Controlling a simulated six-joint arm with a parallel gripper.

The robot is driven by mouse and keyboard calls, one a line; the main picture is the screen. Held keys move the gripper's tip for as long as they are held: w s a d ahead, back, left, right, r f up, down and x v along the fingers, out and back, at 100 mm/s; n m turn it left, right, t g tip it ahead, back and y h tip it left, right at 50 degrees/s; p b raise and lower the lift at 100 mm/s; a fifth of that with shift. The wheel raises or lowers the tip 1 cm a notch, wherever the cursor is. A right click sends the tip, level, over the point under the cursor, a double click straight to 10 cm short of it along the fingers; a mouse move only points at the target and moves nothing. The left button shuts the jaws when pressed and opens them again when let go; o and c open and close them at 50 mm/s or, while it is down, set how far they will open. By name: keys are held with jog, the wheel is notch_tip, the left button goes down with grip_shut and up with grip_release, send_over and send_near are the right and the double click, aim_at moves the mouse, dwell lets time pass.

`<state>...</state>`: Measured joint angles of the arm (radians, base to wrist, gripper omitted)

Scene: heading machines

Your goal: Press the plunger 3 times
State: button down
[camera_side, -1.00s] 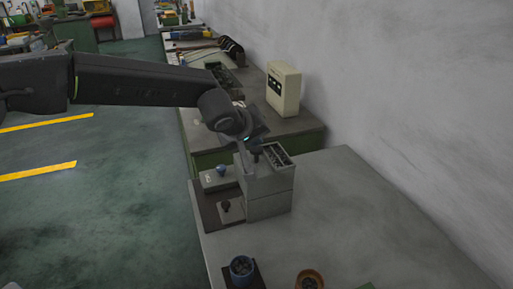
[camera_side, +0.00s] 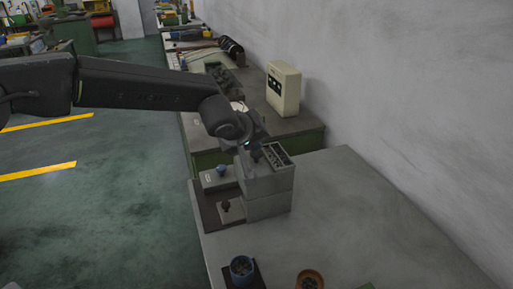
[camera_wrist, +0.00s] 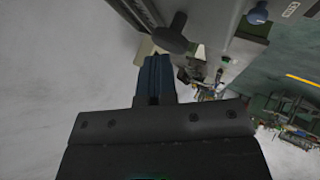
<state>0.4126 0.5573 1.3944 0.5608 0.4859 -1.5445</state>
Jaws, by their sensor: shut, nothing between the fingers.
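The plunger is a round black knob (camera_side: 256,155) on a stem, on top of a grey box-shaped machine (camera_side: 266,186), beside its open parts tray. In the wrist view the black knob (camera_wrist: 172,34) shows just beyond the fingertips, with part of the machine behind it. My gripper (camera_wrist: 155,62) is shut and empty, its blue-grey fingers together and close to the knob. In the side view the gripper (camera_side: 254,141) is directly above and behind the knob. I cannot tell whether it touches it.
A small grey box with a blue knob (camera_side: 221,169) and a base plate with another dark knob (camera_side: 226,205) stand left of the machine. A blue cup (camera_side: 242,268) and an orange bowl (camera_side: 309,280) are at the near edge. The bench's right side is clear.

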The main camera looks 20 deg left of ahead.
jog(key=shift+f, duration=0.15)
dwell(0.3)
jog(key=shift+r, duration=1.25)
jog(key=shift+r, duration=0.1)
jog(key=shift+r, duration=2.45)
notch_tip(320, 180, up, 4)
jog(key=shift+f, duration=0.1)
jog(key=shift+f, duration=0.1)
dwell(0.3)
jog(key=shift+f, duration=4.35)
